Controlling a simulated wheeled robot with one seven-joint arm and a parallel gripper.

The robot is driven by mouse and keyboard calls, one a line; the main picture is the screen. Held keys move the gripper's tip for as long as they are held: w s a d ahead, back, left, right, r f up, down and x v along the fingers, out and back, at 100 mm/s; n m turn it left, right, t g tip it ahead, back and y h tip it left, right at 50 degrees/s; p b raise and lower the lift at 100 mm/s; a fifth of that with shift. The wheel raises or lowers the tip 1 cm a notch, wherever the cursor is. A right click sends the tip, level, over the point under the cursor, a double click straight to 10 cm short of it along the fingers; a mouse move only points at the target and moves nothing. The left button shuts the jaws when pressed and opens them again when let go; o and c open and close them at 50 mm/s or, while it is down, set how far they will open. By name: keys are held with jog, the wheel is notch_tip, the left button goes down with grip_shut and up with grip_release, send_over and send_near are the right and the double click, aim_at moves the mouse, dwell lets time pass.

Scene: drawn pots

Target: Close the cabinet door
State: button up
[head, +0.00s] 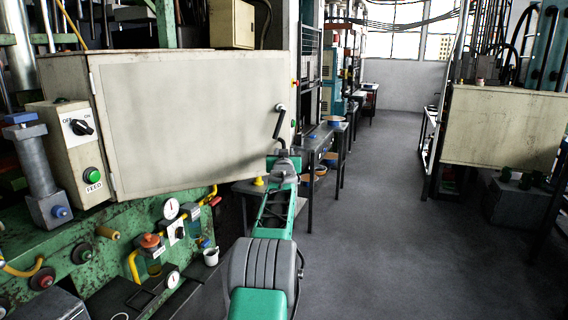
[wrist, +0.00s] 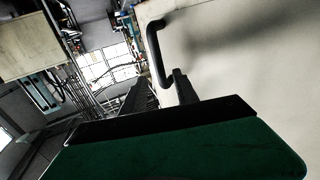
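The cabinet (head: 66,75) is a beige metal box at the left in the head view, mounted above green machinery. Its broad, flat door (head: 185,115) faces me, and a hinge shows low at its left edge. How far the door stands from the cabinet's frame cannot be told. A dark bar handle (head: 278,122) is near the door's right edge; it also shows in the wrist view (wrist: 155,50), beside the pale door face (wrist: 245,60). My gripper (wrist: 161,94) has its dark fingers apart, with the handle's lower end just beyond or between them. Contact is unclear.
A control box (head: 72,140) with a knob and green button is left of the door. Gauges and yellow pipes (head: 172,210) sit below it. Dark work tables (head: 325,140) stand beyond the door.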

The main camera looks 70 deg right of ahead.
jog(key=shift+b+v, duration=0.55)
jog(key=shift+v, duration=1.2)
jog(key=shift+f, duration=0.1)
jog(key=shift+c, duration=0.4)
